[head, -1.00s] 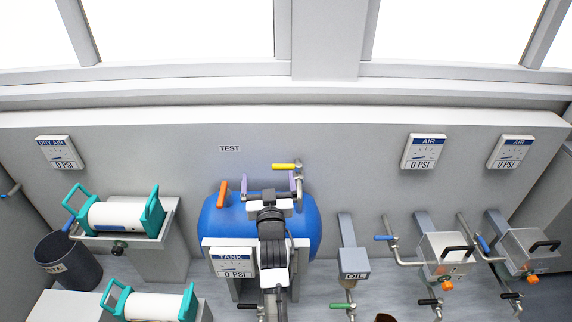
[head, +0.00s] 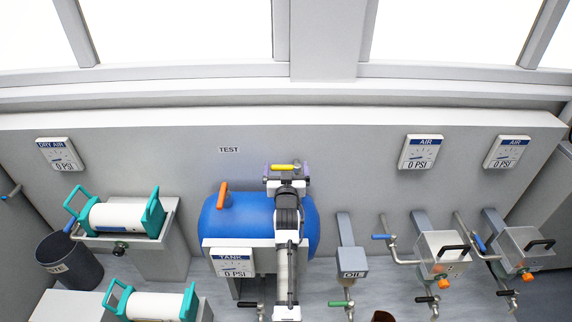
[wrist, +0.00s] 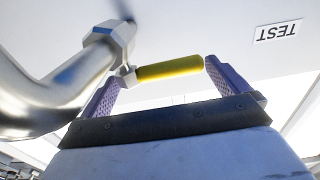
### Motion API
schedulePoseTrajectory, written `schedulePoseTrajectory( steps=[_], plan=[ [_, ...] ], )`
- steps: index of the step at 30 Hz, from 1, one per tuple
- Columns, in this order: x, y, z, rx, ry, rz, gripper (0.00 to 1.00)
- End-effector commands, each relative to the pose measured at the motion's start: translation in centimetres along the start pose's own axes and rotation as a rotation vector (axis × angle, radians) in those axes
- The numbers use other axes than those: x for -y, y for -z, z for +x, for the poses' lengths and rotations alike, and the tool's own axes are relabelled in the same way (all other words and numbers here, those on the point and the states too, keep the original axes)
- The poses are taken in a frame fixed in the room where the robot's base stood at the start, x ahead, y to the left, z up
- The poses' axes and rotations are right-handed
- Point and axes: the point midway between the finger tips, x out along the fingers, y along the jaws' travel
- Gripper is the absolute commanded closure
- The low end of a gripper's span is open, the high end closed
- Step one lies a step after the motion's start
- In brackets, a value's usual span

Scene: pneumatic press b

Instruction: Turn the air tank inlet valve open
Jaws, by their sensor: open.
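The blue air tank (head: 240,225) lies on its stand, with a TANK gauge (head: 232,262) in front reading 0 PSI. A yellow valve handle (head: 281,167) sits above the tank's right part. It also shows in the wrist view (wrist: 170,69), lying crosswise beside a bare metal pipe (wrist: 60,95) with a hex fitting. My gripper (head: 287,171) is open, its two purple fingers (wrist: 163,74) on either side of the handle's length. Whether they touch it I cannot tell. An orange lever (head: 222,194) stands on the tank's upper left. My arm hides part of the tank.
The TEST sign (head: 229,150) is on the wall behind. An OIL container (head: 353,266) stands right of the tank, and two clear boxes (head: 441,250) with pipes are farther right. A teal-handled cylinder (head: 118,216) rests on a stand to the left.

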Motion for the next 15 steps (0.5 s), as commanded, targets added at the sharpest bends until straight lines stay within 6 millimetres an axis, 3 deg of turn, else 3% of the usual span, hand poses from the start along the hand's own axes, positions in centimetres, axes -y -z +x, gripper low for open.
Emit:
schedulePoseTrajectory(
  steps=[6,15],
  plan=[
    [0.02,0.04,1.34,0.0,0.0,0.0,0.0],
    [0.02,-0.01,1.42,0.0,0.0,0.0,0.03]
  ],
)
